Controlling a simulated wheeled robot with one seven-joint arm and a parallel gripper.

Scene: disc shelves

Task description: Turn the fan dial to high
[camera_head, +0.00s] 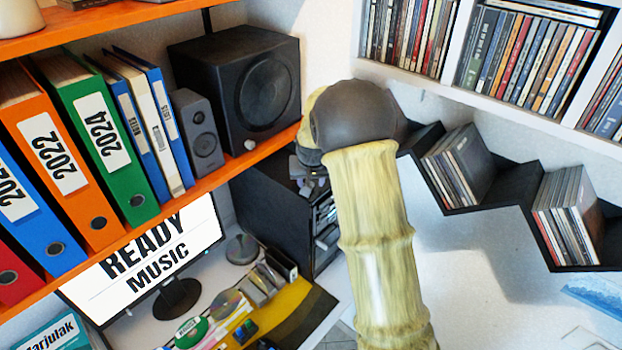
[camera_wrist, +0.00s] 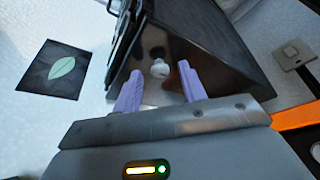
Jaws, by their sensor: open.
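In the wrist view, a small round silver-white knob (camera_wrist: 158,68) sits on the glossy face of a dark case (camera_wrist: 210,62). It is the only dial-like part there, and I can read no markings around it. My gripper (camera_wrist: 160,74) is open, with its two purple fingers on either side of the knob in the picture. I see no contact, and cannot tell how far the tips are from it. In the head view, a black case (camera_head: 270,205) stands below the orange shelf.
The orange shelf (camera_head: 245,162) holds binders and a black speaker (camera_head: 245,85) with its own silver knob. A monitor (camera_head: 150,265) and small items crowd the desk. Zigzag shelves (camera_head: 482,208) hold discs at right.

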